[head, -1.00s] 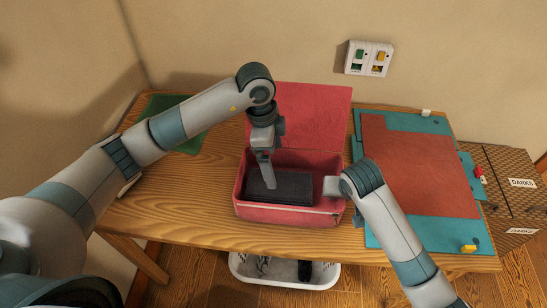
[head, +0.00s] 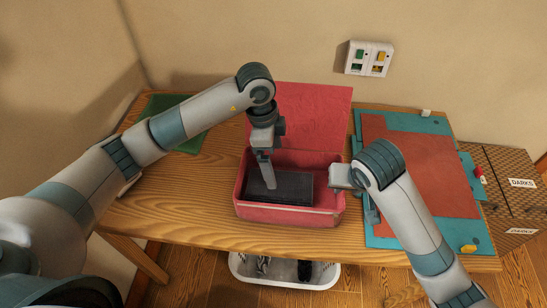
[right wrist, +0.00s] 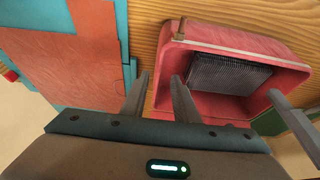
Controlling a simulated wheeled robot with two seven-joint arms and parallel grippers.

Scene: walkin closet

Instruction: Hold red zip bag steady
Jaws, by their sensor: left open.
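The red zip bag (head: 285,215) stands on the wooden table like an open box, its red lid (head: 315,115) raised at the back. A dark ribbed block (head: 285,187) lies inside it. My left gripper (head: 268,180) is open and reaches down into the bag, its tip at the block's left part. My right gripper (head: 338,178) is at the bag's right rim. In the right wrist view its two fingers (right wrist: 161,80) stand apart, with part of the bag's wall (right wrist: 162,98) showing between them. I cannot tell whether they touch it.
A teal and red mat (head: 415,165) lies on the table at right. A green sheet (head: 165,112) lies at the back left. A white basket (head: 285,280) is below the table's front edge. A box labelled DARKS (head: 510,200) stands at right.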

